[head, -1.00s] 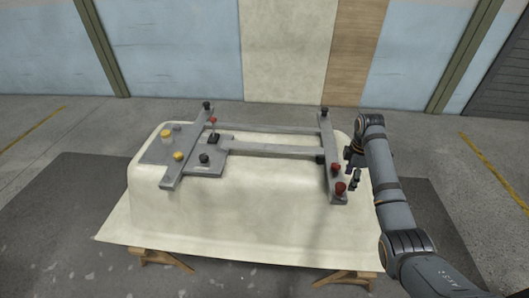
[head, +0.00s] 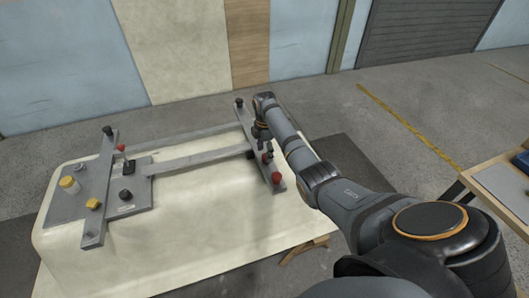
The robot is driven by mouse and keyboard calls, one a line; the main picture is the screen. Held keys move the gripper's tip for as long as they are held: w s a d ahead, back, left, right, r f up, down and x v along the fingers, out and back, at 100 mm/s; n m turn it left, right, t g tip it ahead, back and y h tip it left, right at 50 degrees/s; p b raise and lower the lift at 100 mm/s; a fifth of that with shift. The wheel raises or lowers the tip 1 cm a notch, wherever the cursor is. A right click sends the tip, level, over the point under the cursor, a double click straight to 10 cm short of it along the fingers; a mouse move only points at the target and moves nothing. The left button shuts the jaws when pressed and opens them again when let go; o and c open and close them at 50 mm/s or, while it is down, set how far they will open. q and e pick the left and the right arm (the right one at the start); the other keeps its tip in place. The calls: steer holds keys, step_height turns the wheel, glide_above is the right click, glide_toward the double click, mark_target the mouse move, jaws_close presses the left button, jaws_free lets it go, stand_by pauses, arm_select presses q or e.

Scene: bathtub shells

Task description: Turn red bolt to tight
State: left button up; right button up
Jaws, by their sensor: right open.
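A frame of grey bars lies on the upturned cream tub shell (head: 200,235). A red bolt (head: 276,178) stands near the front end of its right crossbar (head: 252,142). A second, darker red knob (head: 266,158) sits a little behind it on the same bar, partly covered by my gripper. My right gripper (head: 266,148) is open and points down over this bar, close to the second red knob. I cannot tell whether it touches it. My left gripper is out of view.
A black knob (head: 239,103) tops the bar's far end. The left plate carries yellow knobs (head: 69,184), black knobs (head: 125,195) and a red-tipped lever (head: 121,148). A wooden workbench (head: 489,180) stands at the right.

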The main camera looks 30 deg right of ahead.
steer(key=shift+s+f, duration=0.15)
steer(key=shift+f, duration=0.2)
steer(key=shift+s+f, duration=0.1)
steer(key=shift+s, duration=0.15)
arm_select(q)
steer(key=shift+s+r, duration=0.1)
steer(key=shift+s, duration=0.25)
arm_select(e)
steer(key=shift+w+f, duration=0.15)
steer(key=shift+c, duration=1.1)
steer(key=c, duration=0.9)
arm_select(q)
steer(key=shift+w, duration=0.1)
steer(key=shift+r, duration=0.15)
